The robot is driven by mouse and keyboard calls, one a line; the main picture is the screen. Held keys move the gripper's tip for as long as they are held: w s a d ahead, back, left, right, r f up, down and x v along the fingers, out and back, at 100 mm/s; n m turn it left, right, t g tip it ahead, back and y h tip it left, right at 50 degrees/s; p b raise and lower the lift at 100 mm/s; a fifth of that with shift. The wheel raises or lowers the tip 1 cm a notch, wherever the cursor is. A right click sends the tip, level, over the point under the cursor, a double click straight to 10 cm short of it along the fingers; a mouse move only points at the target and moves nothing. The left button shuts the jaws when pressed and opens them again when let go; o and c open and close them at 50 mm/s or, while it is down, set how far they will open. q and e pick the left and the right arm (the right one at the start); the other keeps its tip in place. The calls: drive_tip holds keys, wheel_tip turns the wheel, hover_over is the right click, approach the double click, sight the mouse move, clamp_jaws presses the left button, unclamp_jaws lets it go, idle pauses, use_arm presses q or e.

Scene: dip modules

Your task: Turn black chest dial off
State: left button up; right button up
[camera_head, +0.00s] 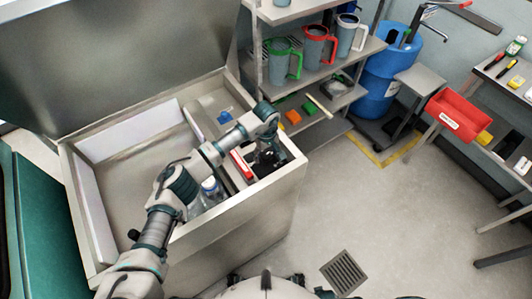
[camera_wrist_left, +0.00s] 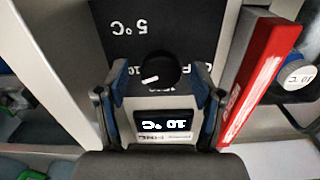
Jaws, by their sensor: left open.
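The black dial (camera_wrist_left: 160,69), a round knob with a white pointer mark, shows in the left wrist view on a dark panel. My left gripper (camera_wrist_left: 160,83) is open, with one finger on each side of the dial; I cannot tell whether either finger touches it. Below the dial in that view, a lit display (camera_wrist_left: 165,124) reads 10 °C upside down. In the head view, the open steel chest (camera_head: 230,205) stands at the left, and my left gripper (camera_head: 266,158) is over its right end. The dial is hidden there. My right gripper is not in view.
A red box-like item (camera_wrist_left: 262,80) stands close beside the right finger in the wrist view. The chest's raised lid (camera_head: 120,60) is behind my arm. A shelf of mugs (camera_head: 318,48) stands behind the chest.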

use_arm(q)
drive_tip(key=shift+d, duration=0.15)
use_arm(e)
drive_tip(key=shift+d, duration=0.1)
use_arm(q)
drive_tip(key=c, duration=1.1)
drive_tip(key=shift+a, duration=0.2)
drive_tip(key=shift+c, duration=0.2)
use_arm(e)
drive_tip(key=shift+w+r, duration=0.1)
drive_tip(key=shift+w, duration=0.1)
use_arm(q)
drive_tip(key=shift+d, duration=0.1)
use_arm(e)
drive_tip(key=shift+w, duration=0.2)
